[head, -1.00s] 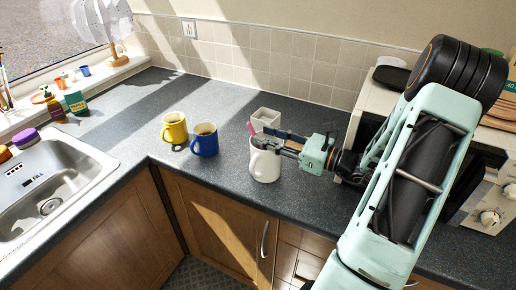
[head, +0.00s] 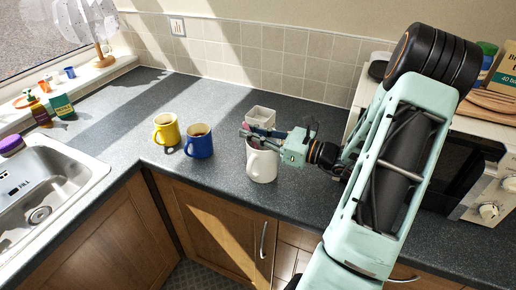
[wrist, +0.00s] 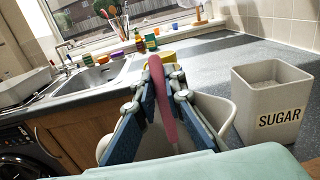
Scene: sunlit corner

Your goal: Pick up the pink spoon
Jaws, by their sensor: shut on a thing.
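The pink spoon (wrist: 168,118) stands between the blue-padded fingers of my gripper (wrist: 163,80) in the wrist view, and they are shut on it. Its upper end sticks up past the fingertips. The white mug (wrist: 226,112) is just below and around the fingers there. In the head view my gripper (head: 250,132) is at the rim of the white mug (head: 262,166), which stands on the counter. The spoon is hard to make out in the head view. I cannot tell whether its lower end is still inside the mug.
A blue mug (head: 199,143) and a yellow mug (head: 166,132) with dark drinks stand left of the white mug. A square sugar pot (head: 261,116) stands just behind it. A microwave (head: 488,190) is at the right, the sink (head: 40,190) at the left.

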